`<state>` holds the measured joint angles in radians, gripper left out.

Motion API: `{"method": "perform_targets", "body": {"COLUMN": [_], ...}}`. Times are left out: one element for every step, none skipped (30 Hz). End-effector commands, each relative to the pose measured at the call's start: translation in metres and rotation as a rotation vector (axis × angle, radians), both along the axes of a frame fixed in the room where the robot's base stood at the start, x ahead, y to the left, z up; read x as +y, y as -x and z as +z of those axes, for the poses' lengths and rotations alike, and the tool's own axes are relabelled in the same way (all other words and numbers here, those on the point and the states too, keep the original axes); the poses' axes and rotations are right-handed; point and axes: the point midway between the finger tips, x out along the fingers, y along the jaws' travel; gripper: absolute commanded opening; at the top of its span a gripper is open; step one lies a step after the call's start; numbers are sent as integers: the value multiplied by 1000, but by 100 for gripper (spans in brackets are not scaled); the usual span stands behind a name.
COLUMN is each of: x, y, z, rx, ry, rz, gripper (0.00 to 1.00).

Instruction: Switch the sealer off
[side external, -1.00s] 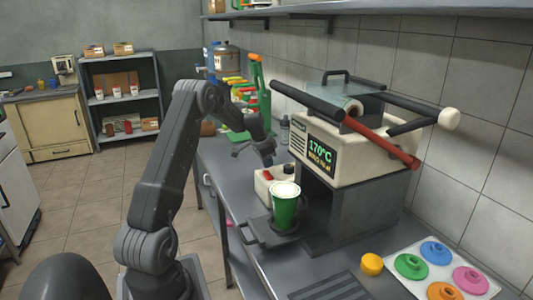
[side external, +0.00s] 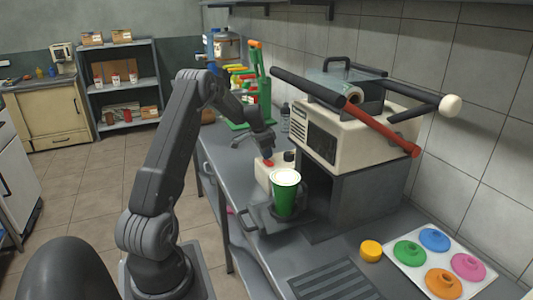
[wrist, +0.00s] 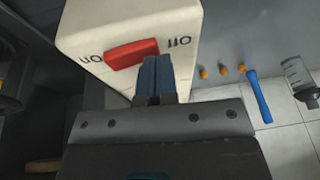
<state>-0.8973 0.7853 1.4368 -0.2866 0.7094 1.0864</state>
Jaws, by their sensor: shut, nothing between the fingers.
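The sealer (side external: 345,138) is a cream and grey machine on the counter, and its front display (side external: 321,143) is dark. A cream switch box (wrist: 95,25) stands in front of it, with a red rocker switch (wrist: 131,54) between ON and OFF labels. The red switch also shows in the side view (side external: 268,162). My gripper (wrist: 158,66) is shut and empty, its blue fingertips at the OFF end of the rocker. I cannot tell whether they touch it. In the side view my gripper (side external: 264,153) is just above the box.
A green cup with a white top (side external: 285,198) stands in the sealer's holder, close beside the switch box. A yellow knob (side external: 371,250) and a tray of coloured lids (side external: 410,268) lie at the front right. A bottle (side external: 285,117) stands behind.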

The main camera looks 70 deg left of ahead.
Motion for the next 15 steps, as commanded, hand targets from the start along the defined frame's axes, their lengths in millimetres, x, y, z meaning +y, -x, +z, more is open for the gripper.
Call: {"method": "perform_targets", "body": {"x": [-2, -3, -5, -6, -7, -9, -10, -11, -12, -12, -13, -13, -13, -12, -12], "y": [0, 0, 0, 0, 0, 0, 0, 0, 0, 0, 0, 0, 0, 0, 0], "z": [1, 2, 3, 4, 4, 5, 5, 6, 6, 6, 6, 6, 6, 6, 6], "rx": [0, -1, -1, -1, -1, -1, -1, -1, -1, -1, -1, -1, -1, -1, -1], "ry": [0, -1, -1, -2, -2, -2, -1, -2, -2, -2, -1, -1, -1, -1, -1], "rz": [-1, -1, -1, -2, -2, -2, -2, -2, -2, -2, -1, -1, -1, -1, -1], "gripper": [0, 0, 0, 0, 0, 0, 0, 0, 0, 0, 0, 0, 0, 0, 0]}}
